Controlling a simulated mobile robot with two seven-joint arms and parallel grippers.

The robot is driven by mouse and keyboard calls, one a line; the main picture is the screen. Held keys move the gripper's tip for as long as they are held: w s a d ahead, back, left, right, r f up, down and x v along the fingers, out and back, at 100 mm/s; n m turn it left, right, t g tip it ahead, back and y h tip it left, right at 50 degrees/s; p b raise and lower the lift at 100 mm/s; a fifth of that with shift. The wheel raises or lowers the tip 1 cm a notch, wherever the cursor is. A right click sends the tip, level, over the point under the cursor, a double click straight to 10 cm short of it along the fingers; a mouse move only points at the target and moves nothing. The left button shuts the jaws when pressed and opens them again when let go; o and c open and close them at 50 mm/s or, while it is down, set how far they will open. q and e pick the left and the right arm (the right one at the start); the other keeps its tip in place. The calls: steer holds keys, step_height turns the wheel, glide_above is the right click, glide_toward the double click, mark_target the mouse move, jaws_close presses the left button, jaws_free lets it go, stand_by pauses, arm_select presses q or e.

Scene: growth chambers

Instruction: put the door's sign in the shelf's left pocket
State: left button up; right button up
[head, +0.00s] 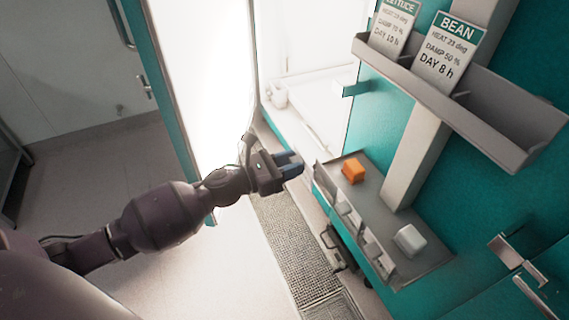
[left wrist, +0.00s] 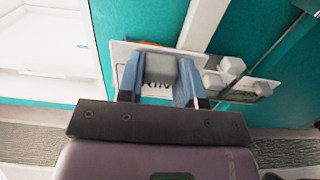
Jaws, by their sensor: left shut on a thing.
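My left gripper (head: 298,166) is in front of the lower shelf's near left end, beside the open door (head: 172,85). In the left wrist view its blue fingers (left wrist: 158,82) are shut on a small grey piece at a pale sign (left wrist: 165,87). Dark letters, about "RIN", show between the fingers, which hide the rest. The sign is hard to make out in the head view. The upper shelf (head: 510,120) holds a LETTUCE card (head: 395,24) at its left end and a BEAN card (head: 449,52) beside it; its right part looks empty. My right gripper is not in view.
The lower shelf (head: 385,190) carries an orange block (head: 353,170) and a white block (head: 410,240), with pale labels along its front. A pale post (head: 415,150) stands behind it. A floor grate (head: 290,240) lies below. Open floor is at the left.

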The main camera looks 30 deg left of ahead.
arm_select(q)
steer(key=shift+w+d+f, duration=0.2)
steer(key=shift+w+d, duration=0.15)
steer(key=shift+w, duration=0.1)
steer(key=shift+w+d+f, duration=0.15)
steer(key=shift+w+d, duration=0.2)
steer(key=shift+w, duration=0.1)
steer(key=x, duration=0.2)
steer(key=f+b+x, duration=0.1)
steer(key=x, duration=0.1)
steer(key=shift+w+d, duration=0.2)
steer(key=shift+w, duration=0.15)
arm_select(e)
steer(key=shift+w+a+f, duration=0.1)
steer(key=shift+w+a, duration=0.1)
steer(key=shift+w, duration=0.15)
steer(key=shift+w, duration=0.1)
arm_select(q)
steer(key=shift+r, duration=0.1)
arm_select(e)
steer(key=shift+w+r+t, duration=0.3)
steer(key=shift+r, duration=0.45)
arm_select(q)
steer(key=shift+w+d+f, duration=0.1)
steer(key=shift+f, duration=0.25)
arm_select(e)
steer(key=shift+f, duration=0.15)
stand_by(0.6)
